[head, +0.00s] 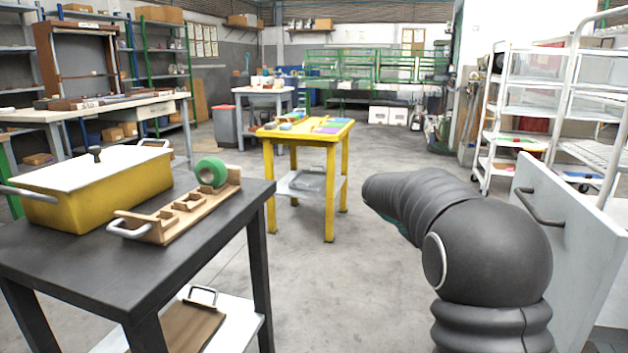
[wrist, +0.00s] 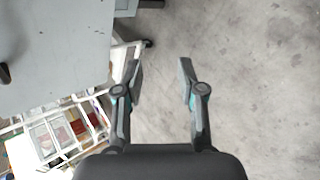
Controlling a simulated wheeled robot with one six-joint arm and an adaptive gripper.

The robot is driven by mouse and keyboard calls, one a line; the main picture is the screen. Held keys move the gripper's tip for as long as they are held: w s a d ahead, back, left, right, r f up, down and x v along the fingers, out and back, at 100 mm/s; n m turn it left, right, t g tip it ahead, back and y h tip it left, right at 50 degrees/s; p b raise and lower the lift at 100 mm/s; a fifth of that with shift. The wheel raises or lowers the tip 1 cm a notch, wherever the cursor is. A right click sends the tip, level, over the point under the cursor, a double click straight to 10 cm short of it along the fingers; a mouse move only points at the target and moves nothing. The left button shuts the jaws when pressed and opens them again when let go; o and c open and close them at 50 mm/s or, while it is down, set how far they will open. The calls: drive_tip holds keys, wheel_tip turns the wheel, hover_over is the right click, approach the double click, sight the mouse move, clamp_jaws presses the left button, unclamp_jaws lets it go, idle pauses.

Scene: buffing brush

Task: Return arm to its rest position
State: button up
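My gripper (wrist: 159,75) shows in the wrist view with its two fingers apart and nothing between them. Bare concrete floor lies behind the gap. In the head view my dark arm bends at the right and reaches forward and left over the floor. The gripper's end is mostly hidden there behind the arm. No buffing brush can be made out in either view.
A dark table (head: 225,222) at left bears a yellow box (head: 125,190), a wooden tray (head: 165,228) and a green tape roll (head: 211,172). A yellow table (head: 330,140) stands ahead. A grey panel with a handle (head: 560,240) is close right. Open floor lies between.

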drive_tip(key=s+a+t+y+p, duration=0.1)
drive_tip(key=s+a+t+y, duration=0.1)
drive_tip(key=s, duration=0.8)
drive_tip(key=s+a+m+t+y+p, duration=0.1)
drive_tip(key=s+a+t+y, duration=0.1)
drive_tip(key=s+a+y, duration=0.2)
drive_tip(key=s+a+r+t+y, duration=0.1)
drive_tip(key=s+a, duration=0.7)
drive_tip(key=s, duration=1)
drive_tip(key=shift+a+m+t+y+p, duration=0.25)
drive_tip(key=shift+m+t+y+p, duration=0.25)
drive_tip(key=shift+y, duration=0.7)
